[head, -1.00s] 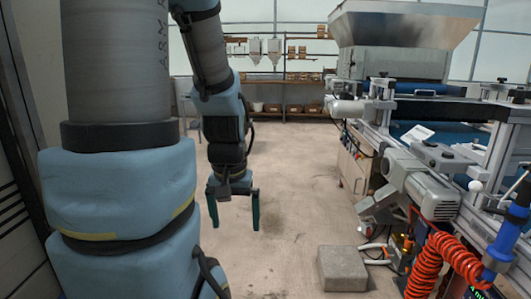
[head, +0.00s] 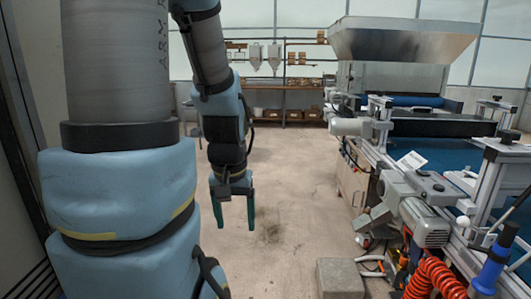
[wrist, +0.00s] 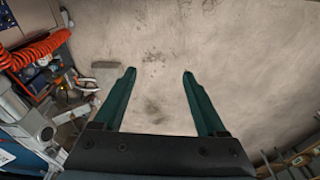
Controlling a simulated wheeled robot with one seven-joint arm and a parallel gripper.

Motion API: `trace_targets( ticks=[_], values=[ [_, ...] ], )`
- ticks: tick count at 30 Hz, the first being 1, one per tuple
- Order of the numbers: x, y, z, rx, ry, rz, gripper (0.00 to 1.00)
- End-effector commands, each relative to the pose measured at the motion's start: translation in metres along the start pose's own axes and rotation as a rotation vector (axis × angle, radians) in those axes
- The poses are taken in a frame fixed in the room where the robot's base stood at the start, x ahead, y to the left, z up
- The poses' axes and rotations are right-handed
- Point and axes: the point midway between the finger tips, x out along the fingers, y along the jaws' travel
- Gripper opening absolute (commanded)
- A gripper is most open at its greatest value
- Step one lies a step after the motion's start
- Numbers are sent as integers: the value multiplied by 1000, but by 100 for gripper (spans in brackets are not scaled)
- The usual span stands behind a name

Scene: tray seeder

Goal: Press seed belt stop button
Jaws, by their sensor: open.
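The seeder machine (head: 400,130) stands on the right in the head view, with a steel hopper (head: 400,38) and a blue belt (head: 455,155). I cannot make out a stop button on it in either view. My gripper (head: 235,226) hangs pointing down over bare floor, left of the machine and apart from it. Its two green fingers are spread and empty, as the wrist view (wrist: 158,72) also shows.
A grey block (head: 340,278) lies on the floor beside the machine. A red coiled hose (head: 432,280) and a motor (head: 425,222) are at its near side. A shelf with boxes (head: 285,115) stands at the back. The middle floor is clear.

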Motion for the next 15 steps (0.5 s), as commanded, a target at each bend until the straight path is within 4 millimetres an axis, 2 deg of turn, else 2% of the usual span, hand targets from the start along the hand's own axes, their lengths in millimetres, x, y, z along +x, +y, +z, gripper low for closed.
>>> trace_targets(
  ticks=[2, 15],
  values=[
    [0, 0, 0, 0, 0, 0, 64],
    [0, 0, 0, 0, 0, 0, 14]
  ],
)
